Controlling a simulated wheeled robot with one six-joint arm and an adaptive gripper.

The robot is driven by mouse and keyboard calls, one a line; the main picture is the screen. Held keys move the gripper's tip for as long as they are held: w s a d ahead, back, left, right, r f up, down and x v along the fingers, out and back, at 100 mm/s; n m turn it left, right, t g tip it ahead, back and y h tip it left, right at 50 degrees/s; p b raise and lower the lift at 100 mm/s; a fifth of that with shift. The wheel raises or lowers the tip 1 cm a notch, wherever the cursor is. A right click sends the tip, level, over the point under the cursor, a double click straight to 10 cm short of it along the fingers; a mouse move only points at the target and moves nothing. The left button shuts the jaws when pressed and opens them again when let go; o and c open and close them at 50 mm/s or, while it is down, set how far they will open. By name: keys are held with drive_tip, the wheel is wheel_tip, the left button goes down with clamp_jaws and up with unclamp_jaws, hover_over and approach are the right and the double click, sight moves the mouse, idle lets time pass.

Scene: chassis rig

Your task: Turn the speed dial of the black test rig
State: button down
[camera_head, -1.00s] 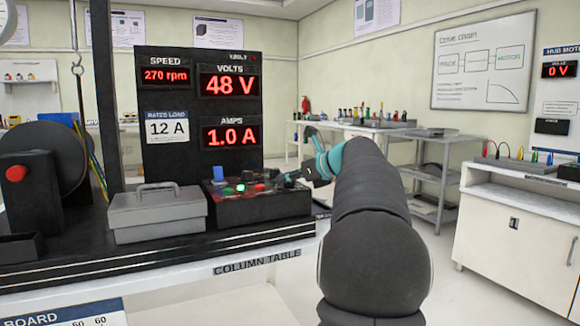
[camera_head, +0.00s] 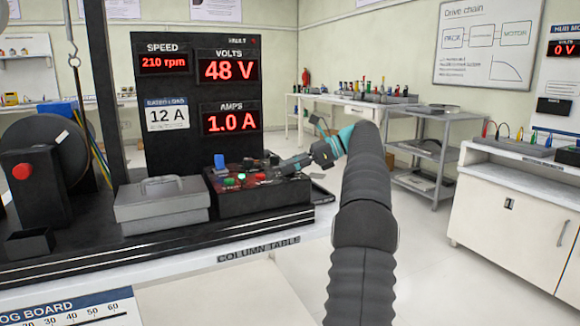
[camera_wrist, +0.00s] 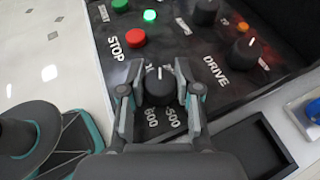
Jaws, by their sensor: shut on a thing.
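The black test rig has a control box (camera_head: 262,198) and an upright panel (camera_head: 180,180). Its SPEED display (camera_head: 164,62) reads 210 rpm. VOLTS (camera_head: 228,67) shows 48 V and AMPS (camera_head: 229,119) shows 1.0 A. In the wrist view my gripper (camera_wrist: 160,76) is shut around a round black dial (camera_wrist: 160,88) with a white pointer mark. White numbers, seemingly 600 and 500, are beside it; I take it as the speed dial. In the head view my gripper (camera_head: 293,164) reaches the box's right side and hides the dial.
In the wrist view, a red STOP button (camera_wrist: 136,38), a green button (camera_wrist: 120,5), a DRIVE knob (camera_wrist: 248,47) and another black knob (camera_wrist: 205,11) are close by. A grey toolbox (camera_head: 162,207) stands left of the box. The floor to the right is clear.

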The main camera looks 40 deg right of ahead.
drive_tip(key=shift+n+g+y, duration=0.5)
drive_tip(key=shift+n+g, duration=0.1)
drive_tip(key=shift+g, duration=0.1)
drive_tip(key=c, duration=0.8)
unclamp_jaws()
drive_tip(key=shift+a, duration=0.1)
drive_tip(key=shift+r+m+t, duration=0.1)
drive_tip(key=shift+m+t, duration=0.2)
drive_tip(key=shift+t, duration=0.2)
